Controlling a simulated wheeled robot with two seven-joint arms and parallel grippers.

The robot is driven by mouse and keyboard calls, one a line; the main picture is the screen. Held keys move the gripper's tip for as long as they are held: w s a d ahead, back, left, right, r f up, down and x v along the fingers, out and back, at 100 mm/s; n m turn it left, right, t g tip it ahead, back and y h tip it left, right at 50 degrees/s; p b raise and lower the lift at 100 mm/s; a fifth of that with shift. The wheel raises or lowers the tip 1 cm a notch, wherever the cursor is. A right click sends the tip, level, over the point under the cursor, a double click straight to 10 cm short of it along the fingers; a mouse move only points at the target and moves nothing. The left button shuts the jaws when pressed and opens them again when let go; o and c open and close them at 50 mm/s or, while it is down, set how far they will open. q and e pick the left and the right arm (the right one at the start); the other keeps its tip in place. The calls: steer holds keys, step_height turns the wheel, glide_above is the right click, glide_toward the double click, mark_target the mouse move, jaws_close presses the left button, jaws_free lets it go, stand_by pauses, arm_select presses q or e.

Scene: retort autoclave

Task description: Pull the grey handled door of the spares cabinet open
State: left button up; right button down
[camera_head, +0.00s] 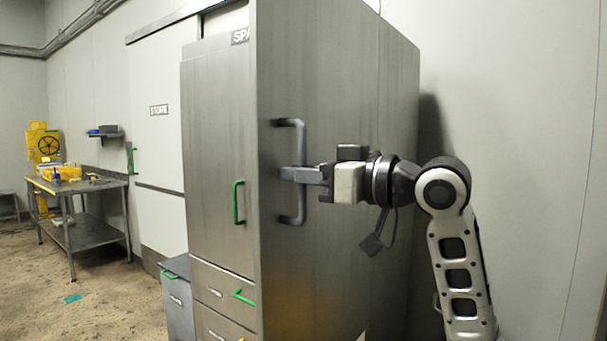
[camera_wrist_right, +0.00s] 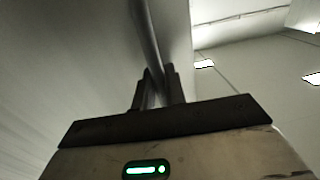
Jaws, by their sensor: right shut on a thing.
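The grey handled door (camera_head: 350,120) of the spares cabinet stands swung out from the cabinet front, its outer face turned to the right. Its near free edge cuts across the cabinet's sign (camera_head: 240,37). The grey handle (camera_head: 291,130) is an upright bar near that edge. My right gripper (camera_head: 300,174) is shut on the middle of the handle, coming in from the right. In the right wrist view the bar (camera_wrist_right: 150,45) runs down between the two fingers (camera_wrist_right: 154,88). The cabinet's inside behind this door is hidden. My left gripper is not in view.
The cabinet's other door (camera_head: 215,150) with a green handle is closed, above drawers (camera_head: 220,295). A wall (camera_head: 510,130) stands close on the right behind my right arm. A steel workbench (camera_head: 75,190) stands far left, with open floor (camera_head: 115,290) before it.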

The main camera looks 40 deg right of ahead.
steer(key=c, duration=1.5)
jaws_free()
steer(key=shift+c, duration=0.2)
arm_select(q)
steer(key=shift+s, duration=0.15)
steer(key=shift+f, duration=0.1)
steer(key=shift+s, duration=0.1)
arm_select(e)
steer(key=shift+s, duration=0.15)
